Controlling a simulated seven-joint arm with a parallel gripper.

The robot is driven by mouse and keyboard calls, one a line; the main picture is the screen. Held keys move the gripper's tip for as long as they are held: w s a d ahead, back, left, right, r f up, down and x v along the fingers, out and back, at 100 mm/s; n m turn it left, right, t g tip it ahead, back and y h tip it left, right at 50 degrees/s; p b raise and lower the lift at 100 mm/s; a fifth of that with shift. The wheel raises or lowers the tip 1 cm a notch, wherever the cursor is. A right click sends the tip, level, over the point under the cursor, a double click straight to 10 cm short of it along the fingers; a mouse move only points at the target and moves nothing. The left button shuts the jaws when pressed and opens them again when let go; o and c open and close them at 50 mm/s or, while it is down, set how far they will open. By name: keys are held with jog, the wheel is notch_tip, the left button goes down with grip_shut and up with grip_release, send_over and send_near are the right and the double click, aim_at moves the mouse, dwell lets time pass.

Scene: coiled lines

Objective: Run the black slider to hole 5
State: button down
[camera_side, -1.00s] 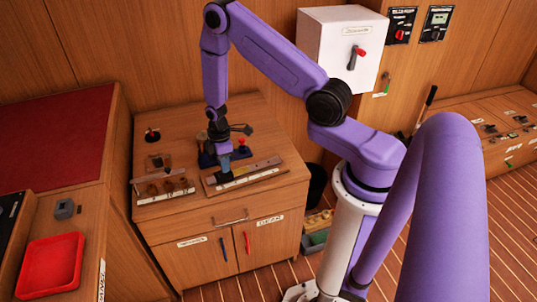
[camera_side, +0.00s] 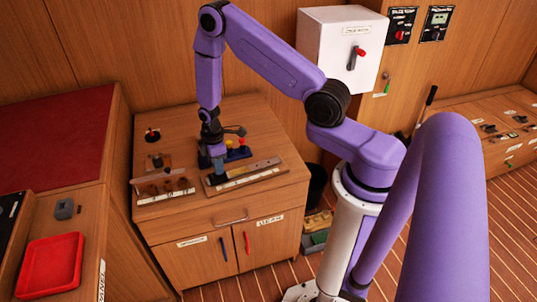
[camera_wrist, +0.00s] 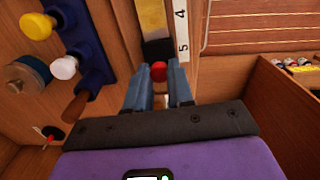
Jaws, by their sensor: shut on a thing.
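The black slider (camera_wrist: 156,49) sits on the metal track (camera_wrist: 152,15) in the wrist view, level with the printed 5 on the white number strip (camera_wrist: 183,30). A red knob (camera_wrist: 158,71) is at its near end, between my fingertips. My gripper (camera_wrist: 158,88) is shut on the slider's red knob; the exact contact is partly hidden by the fingers. In the side view my gripper (camera_side: 217,170) points down at the left part of the track (camera_side: 255,170). The slider is mostly hidden there behind the fingers.
A blue rack (camera_wrist: 92,60) with yellow and white knobs stands close beside the track. A red tray (camera_side: 50,265) is farther left. The cabinet's front strip is clear.

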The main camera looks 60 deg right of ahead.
jog(key=shift+f, duration=0.55)
jog(key=c, duration=1.1)
grip_release()
jog(key=shift+r, duration=0.1)
jog(key=shift+r, duration=2.95)
jog(key=shift+r, duration=0.1)
